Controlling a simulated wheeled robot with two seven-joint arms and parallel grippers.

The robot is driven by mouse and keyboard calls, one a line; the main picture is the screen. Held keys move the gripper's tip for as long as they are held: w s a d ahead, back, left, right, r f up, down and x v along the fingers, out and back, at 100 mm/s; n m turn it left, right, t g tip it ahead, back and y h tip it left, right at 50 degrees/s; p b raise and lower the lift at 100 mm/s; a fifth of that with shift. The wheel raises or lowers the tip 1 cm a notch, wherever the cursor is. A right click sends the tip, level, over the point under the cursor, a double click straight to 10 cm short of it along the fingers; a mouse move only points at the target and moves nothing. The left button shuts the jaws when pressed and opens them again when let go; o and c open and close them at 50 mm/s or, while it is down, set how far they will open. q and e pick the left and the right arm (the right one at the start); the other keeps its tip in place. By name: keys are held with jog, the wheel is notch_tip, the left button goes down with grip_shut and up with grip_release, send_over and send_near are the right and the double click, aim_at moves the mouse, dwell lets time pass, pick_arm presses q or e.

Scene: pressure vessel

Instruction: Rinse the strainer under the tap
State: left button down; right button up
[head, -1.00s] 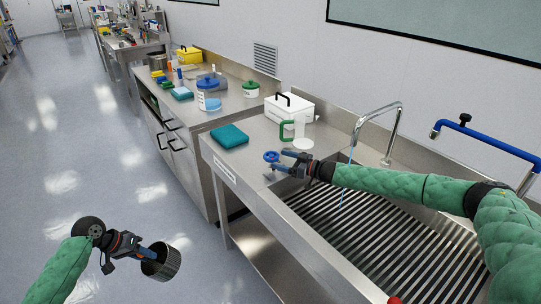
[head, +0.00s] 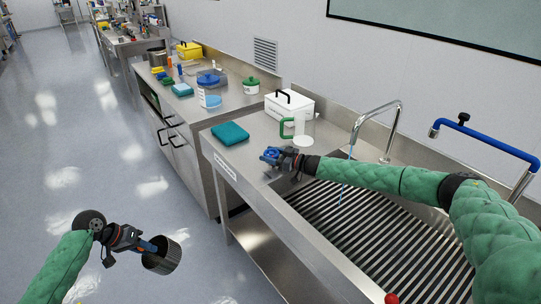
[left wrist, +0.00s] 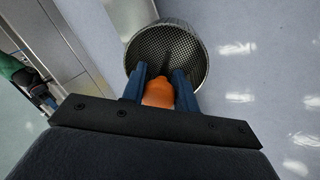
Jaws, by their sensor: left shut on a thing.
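The strainer (head: 162,256) is a dark mesh basket with an orange handle (left wrist: 158,92). My left gripper (head: 146,246) is shut on the handle and holds the strainer above the floor, left of the sink counter. The left wrist view looks into the round mesh basket (left wrist: 168,48). The silver gooseneck tap (head: 377,118) stands behind the sink (head: 375,240); a thin blue water stream (head: 344,176) falls from it.
A clear jug with a green handle (head: 289,129), a white box (head: 289,105) and a teal cloth (head: 230,133) are on the counter. A blue lever fixture (head: 490,140) rises at the right. The sink has a slatted rack. The floor left of the counter is clear.

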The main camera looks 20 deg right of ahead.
jog(key=shift+c, duration=1.1)
jog(key=shift+f, duration=0.1)
pick_arm(q)
jog(key=shift+f, duration=0.1)
pick_arm(e)
jog(key=shift+s+m+t+h, duration=0.1)
jog(key=shift+m+t+h, duration=0.2)
jog(key=shift+t, duration=0.1)
pick_arm(q)
jog(key=shift+d+f+b, duration=0.1)
jog(key=shift+f+b, duration=0.3)
jog(key=shift+b, duration=0.1)
pick_arm(e)
jog(key=shift+a+m+t+h, duration=0.1)
jog(key=shift+m+t+h, duration=1)
jog(key=shift+m+h, duration=0.3)
jog(key=shift+t+h, duration=0.3)
jog(key=shift+h, duration=0.2)
jog(key=o, duration=1)
pick_arm(q)
jog(key=shift+f, duration=0.1)
pick_arm(e)
jog(key=shift+d, duration=0.2)
